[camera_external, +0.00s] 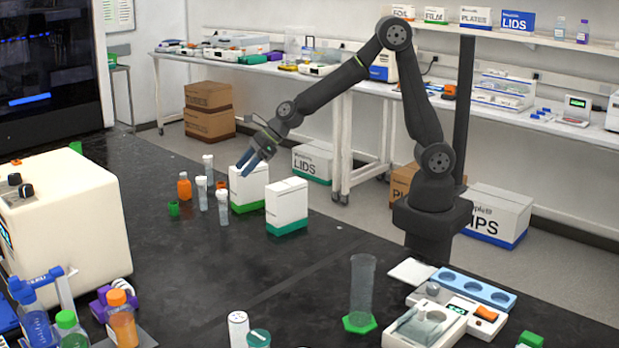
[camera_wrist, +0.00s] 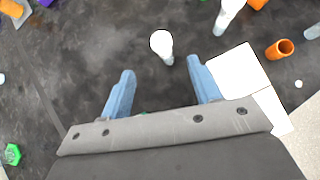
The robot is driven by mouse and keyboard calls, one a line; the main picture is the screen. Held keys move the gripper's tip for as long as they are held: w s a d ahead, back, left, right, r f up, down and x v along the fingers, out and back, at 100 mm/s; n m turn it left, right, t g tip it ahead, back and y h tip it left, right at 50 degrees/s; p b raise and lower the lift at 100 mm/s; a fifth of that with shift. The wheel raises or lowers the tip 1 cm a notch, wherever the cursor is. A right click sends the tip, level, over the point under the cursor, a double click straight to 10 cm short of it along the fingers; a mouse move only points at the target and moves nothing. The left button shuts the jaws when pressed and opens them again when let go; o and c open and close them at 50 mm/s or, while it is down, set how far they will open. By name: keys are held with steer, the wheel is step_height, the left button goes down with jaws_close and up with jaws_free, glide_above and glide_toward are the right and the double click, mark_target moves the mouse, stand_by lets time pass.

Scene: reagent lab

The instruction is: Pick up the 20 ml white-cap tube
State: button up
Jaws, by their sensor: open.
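Several white-capped tubes stand upright on the dark bench: one at the back (camera_external: 208,168), one in the middle (camera_external: 202,194) and one in front (camera_external: 222,207). I cannot read which is the 20 ml one. My gripper (camera_external: 246,167) is open and empty, above and to the right of the tubes. In the wrist view its two blue fingers (camera_wrist: 160,67) point toward one white-cap tube (camera_wrist: 162,44), which stands just beyond the gap between the fingertips, apart from both. Another white-cap tube (camera_wrist: 228,14) is at the top edge.
Two white boxes with green bases, a rear one (camera_external: 248,186) and a front one (camera_external: 286,205), stand right of the tubes. A box (camera_wrist: 238,70) is close beside the right finger. An orange bottle (camera_external: 184,187) and a green cap (camera_external: 174,208) are left.

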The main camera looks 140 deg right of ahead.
steer(key=n+g, duration=0.5)
steer(key=n, duration=2.6)
glide_toward(202, 178)
steer(key=x, duration=1)
steer(key=shift+d+f, duration=0.25)
steer(key=shift+f, duration=0.1)
steer(key=shift+c, duration=0.3)
steer(key=c, duration=1)
